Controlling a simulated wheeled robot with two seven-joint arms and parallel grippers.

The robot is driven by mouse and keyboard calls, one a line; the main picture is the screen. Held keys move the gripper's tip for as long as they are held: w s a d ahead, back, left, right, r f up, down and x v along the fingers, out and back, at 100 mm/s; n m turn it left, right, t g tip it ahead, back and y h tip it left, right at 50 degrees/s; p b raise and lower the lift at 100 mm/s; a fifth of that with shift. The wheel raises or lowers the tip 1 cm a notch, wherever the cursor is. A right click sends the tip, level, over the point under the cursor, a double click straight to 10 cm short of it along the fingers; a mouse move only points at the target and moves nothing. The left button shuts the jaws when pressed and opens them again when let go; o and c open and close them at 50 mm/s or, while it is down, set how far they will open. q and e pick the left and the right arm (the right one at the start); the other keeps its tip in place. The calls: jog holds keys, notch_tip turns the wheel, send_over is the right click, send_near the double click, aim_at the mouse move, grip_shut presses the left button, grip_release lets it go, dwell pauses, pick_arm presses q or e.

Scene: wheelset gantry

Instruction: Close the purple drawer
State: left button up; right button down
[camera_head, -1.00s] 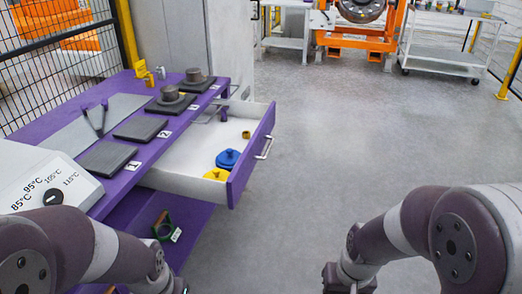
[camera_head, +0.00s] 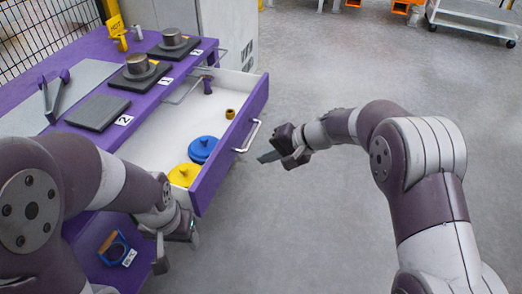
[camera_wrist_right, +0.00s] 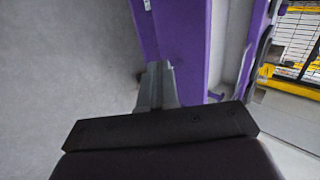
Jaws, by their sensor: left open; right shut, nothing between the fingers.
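The purple drawer (camera_head: 228,152) stands pulled out from the purple bench, with a white inside and a metal bar handle (camera_head: 248,136) on its front. Inside lie a blue lidded piece (camera_head: 203,148), a yellow piece (camera_head: 184,175), a small brass-coloured ring (camera_head: 230,113) and a small purple piece (camera_head: 207,85). My right gripper (camera_head: 264,158) is shut and empty, just outside the drawer front, close to the handle and apart from it in the head view. In the right wrist view, purple panelling (camera_wrist_right: 192,50) shows beyond its fingers (camera_wrist_right: 157,85). My left gripper (camera_head: 172,246) is open, below the drawer's near corner.
The bench top holds dark plates (camera_head: 98,112), dark round parts on plates (camera_head: 140,67), and a grey forked tool (camera_head: 52,95). A blue-and-brown part (camera_head: 114,247) lies on the lower shelf. The floor right of the drawer is clear. A grey cabinet (camera_head: 225,35) stands behind.

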aim_at(224, 164)
jog(key=shift+w+a+r+b+x, duration=0.1)
jog(key=shift+a+r+b+x, duration=0.15)
jog(key=shift+x, duration=1.55)
jog(key=shift+w+a+r+b+x, duration=0.15)
jog(key=shift+a+r+x, duration=0.15)
jog(key=shift+x, duration=1.45)
jog(key=shift+w+a+r+b+x, duration=0.1)
jog(key=shift+a+r+b+x, duration=0.2)
jog(key=shift+x, duration=1.5)
